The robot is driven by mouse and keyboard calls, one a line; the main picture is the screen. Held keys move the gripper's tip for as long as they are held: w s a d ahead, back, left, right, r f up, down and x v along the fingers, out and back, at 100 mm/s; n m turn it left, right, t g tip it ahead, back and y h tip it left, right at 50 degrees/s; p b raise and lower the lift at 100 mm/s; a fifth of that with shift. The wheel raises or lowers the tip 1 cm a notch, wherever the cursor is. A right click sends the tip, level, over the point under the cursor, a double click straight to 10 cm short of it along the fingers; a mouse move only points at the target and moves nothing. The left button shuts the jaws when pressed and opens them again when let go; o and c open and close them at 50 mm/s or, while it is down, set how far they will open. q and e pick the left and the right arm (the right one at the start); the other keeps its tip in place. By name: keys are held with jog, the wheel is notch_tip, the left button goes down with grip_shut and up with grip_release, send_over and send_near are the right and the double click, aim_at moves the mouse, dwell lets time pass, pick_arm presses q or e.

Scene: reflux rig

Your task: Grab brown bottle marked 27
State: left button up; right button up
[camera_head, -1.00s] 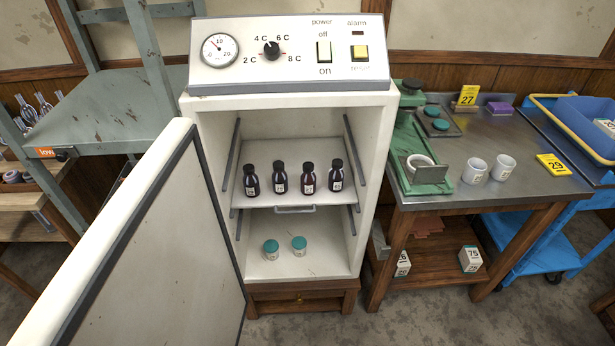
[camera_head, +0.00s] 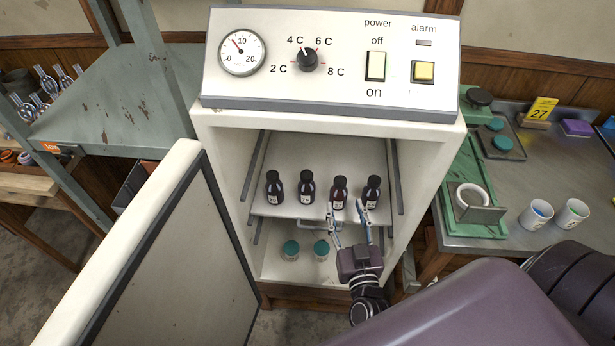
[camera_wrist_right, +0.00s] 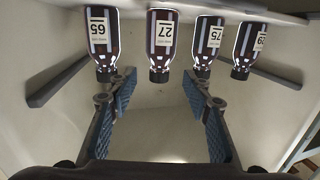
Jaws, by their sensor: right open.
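Several dark brown bottles with black caps stand in a row on the fridge's upper shelf (camera_head: 290,210). The bottle marked 27 (camera_wrist_right: 161,42) shows upside down in the right wrist view, its label readable. By the order of labels it is the third bottle from the left (camera_head: 339,196) in the head view. My right gripper (camera_head: 347,209) is open and empty, at the fridge opening in front of the two right-hand bottles. In the wrist view its fingers (camera_wrist_right: 160,88) spread to either side of the line to bottle 27, apart from it. My left gripper is out of view.
Bottle 65 (camera_wrist_right: 99,40) and bottle 75 (camera_wrist_right: 208,45) flank bottle 27 closely. Two teal-capped jars (camera_head: 321,250) stand on the lower shelf. The fridge door (camera_head: 180,255) is open at left.

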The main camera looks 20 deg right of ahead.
aim_at(342, 186)
jog(key=shift+h, duration=0.4)
jog(key=w+b, duration=0.1)
jog(key=w, duration=0.1)
jog(key=w+d+r+b, duration=0.1)
jog(key=w, duration=0.2)
jog(key=w+d+r, duration=0.1)
jog(key=w, duration=0.1)
jog(key=shift+w+d+b, duration=0.15)
jog(key=shift+d+b, duration=0.05)
jog(key=shift+b, duration=0.2)
jog(key=shift+w+d, duration=0.1)
jog(key=shift+w, duration=0.3)
grip_shut()
